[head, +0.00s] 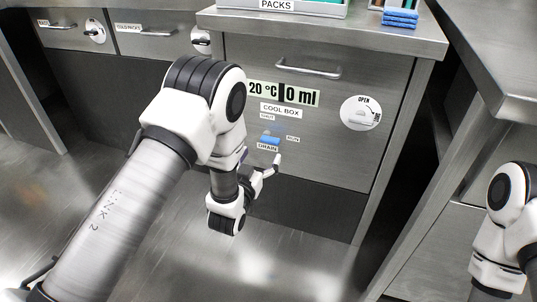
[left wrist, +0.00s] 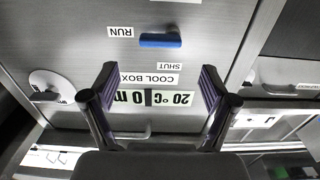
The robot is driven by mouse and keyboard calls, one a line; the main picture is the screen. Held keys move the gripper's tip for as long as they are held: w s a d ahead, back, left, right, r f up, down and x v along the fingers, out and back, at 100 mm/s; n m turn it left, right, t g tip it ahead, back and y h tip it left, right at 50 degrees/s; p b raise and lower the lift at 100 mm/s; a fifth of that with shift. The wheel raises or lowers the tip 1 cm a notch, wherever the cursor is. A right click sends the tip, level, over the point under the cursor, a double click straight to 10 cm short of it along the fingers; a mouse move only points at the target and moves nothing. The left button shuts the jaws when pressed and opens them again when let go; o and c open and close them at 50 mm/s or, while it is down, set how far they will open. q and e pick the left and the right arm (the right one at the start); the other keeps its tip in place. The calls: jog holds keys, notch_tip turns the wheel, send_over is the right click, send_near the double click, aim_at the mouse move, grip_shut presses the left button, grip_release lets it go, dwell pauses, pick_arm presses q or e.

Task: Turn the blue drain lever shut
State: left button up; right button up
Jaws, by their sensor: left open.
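The blue drain lever (head: 271,139) is on the cool box front, above the DRAIN label (head: 267,147) in the head view. It also shows in the left wrist view (left wrist: 160,40), upside down, lying level. Its end is near the RUN label (left wrist: 121,32), and the SHUT label (left wrist: 170,66) is off to one side of it. My left gripper (head: 268,173) is low in front of the panel. In the left wrist view its fingers (left wrist: 157,86) are wide apart and empty, with the lever beyond them and apart from them. My right gripper is out of view.
The cool box front (head: 330,130) has a "20 °C 0 ml" display (head: 283,93), a bar handle (head: 308,71) and a round OPEN dial (head: 361,113). Above it is a counter with a PACKS tray (head: 285,7) and blue packs (head: 400,18). Open floor (head: 270,270) lies below.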

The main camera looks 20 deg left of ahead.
aim_at(269, 141)
pick_arm(q)
jog(key=w+b, duration=0.2)
jog(key=w, duration=0.4)
jog(key=shift+w+d+f+b, duration=0.1)
jog(key=shift+b, duration=0.2)
jog(key=shift+w, duration=0.4)
jog(key=shift+r, duration=0.2)
jog(key=c, duration=1.2)
